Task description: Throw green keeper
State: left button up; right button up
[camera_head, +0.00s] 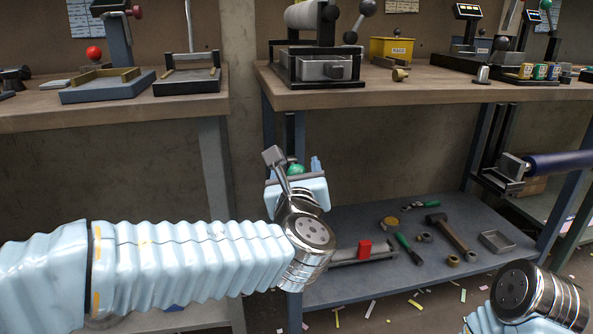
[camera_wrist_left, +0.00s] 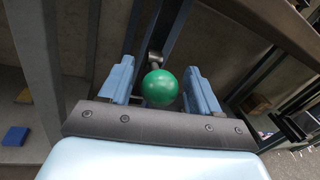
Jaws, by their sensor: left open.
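The green keeper shows as a green ball knob (camera_head: 295,169) low at the front of the right workbench, near its blue leg. In the left wrist view the green knob (camera_wrist_left: 160,87) sits on a grey metal stem, between the fingers. My left gripper (camera_wrist_left: 161,92) is open, with one pale blue finger on each side of the knob and a visible gap to each. In the head view my left gripper (camera_head: 296,166) hides most of the stem and mount. My right arm's wrist shows at the lower right; its fingers are out of view.
A dark blue roll (camera_head: 562,161) sits in a bracket at the right.

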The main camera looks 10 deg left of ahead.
pick_arm(q)
jog(key=shift+w, duration=0.65)
